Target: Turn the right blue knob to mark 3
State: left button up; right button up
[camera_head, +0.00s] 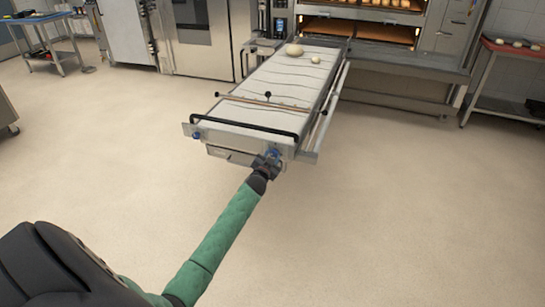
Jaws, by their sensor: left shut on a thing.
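The right blue knob (276,152) sits on the near end of the long oven loader (240,137), close to its right corner. My left gripper (268,161) is at this knob and shut on it, covering part of it. The knob's marks and pointer are too small to read. A second blue knob (196,135) shows near the left corner of the same end. My green-sleeved left arm reaches up to the loader from the bottom left. My right gripper is not in view.
A black handle bar (247,127) runs across the loader's near end above the knobs. Dough pieces (294,50) lie at its far end, by the deck oven (378,38). A red-topped table (512,47) stands far right. The floor around the loader is clear.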

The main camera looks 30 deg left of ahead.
pick_arm(q)
jog(key=m, duration=0.4)
jog(key=shift+m, duration=0.3)
jog(key=m, duration=0.3)
jog(key=shift+a+m, duration=0.1)
jog(key=shift+m, duration=0.3)
jog(key=m, duration=0.4)
jog(key=shift+s+r, duration=0.1)
jog(key=shift+r, duration=0.05)
jog(key=shift+m, duration=1.6)
jog(key=o, duration=1)
jog(key=shift+r, duration=0.1)
